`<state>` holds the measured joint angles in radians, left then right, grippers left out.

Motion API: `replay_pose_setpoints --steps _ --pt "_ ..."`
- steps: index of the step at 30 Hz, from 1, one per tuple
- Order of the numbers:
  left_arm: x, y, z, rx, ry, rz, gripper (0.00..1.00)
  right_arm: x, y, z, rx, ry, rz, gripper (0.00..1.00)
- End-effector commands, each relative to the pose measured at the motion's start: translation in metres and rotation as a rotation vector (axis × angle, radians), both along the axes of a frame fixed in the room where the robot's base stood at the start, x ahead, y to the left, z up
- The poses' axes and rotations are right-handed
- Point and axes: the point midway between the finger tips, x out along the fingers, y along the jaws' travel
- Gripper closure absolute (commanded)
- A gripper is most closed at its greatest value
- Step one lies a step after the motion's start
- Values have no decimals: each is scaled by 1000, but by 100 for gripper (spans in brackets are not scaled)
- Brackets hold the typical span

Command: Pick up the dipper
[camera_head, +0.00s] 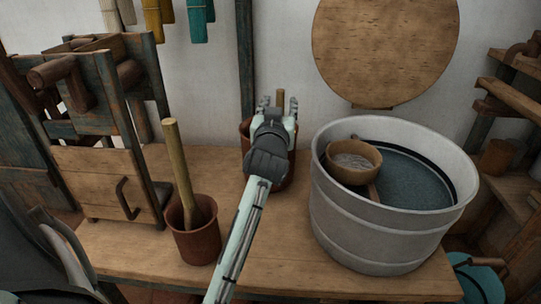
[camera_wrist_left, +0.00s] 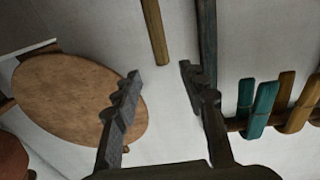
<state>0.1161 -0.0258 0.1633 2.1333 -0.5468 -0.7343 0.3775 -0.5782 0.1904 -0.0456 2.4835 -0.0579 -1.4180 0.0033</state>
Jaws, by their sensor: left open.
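My left gripper (camera_head: 279,105) is open and empty above the brown pot (camera_head: 245,135) at the middle of the bench, which it partly hides. An upright wooden handle (camera_head: 280,98) shows between its fingers in the head view. In the left wrist view the handle (camera_wrist_left: 156,32) comes in from the top edge, and its end lies between the open fingertips (camera_wrist_left: 162,72), not gripped. Its lower end is hidden, so I cannot tell whether it is the dipper. A round wooden bowl (camera_head: 343,172) sits inside the grey tub (camera_head: 375,235). My right gripper is not in view.
Another brown pot (camera_head: 195,243) with a thick stick (camera_head: 177,165) stands left of my arm. A wooden frame (camera_head: 105,180) stands farther left. A round wooden disc (camera_head: 385,50) is behind the tub. Coloured hanks (camera_head: 198,22) hang above. The front of the bench (camera_head: 150,255) has bare room.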

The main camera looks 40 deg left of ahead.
Motion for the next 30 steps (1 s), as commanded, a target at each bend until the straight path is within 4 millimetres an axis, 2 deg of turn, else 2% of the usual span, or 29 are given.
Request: replay_pose_setpoints --steps 11,18,27,30 --pt "33 21 -2 3 1 1 58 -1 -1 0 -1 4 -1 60" --pt "61 39 -5 2 0 0 58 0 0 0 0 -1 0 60" --pt "66 41 -6 0 0 -1 58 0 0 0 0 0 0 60" --pt "66 41 -6 0 0 -1 69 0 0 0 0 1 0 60"
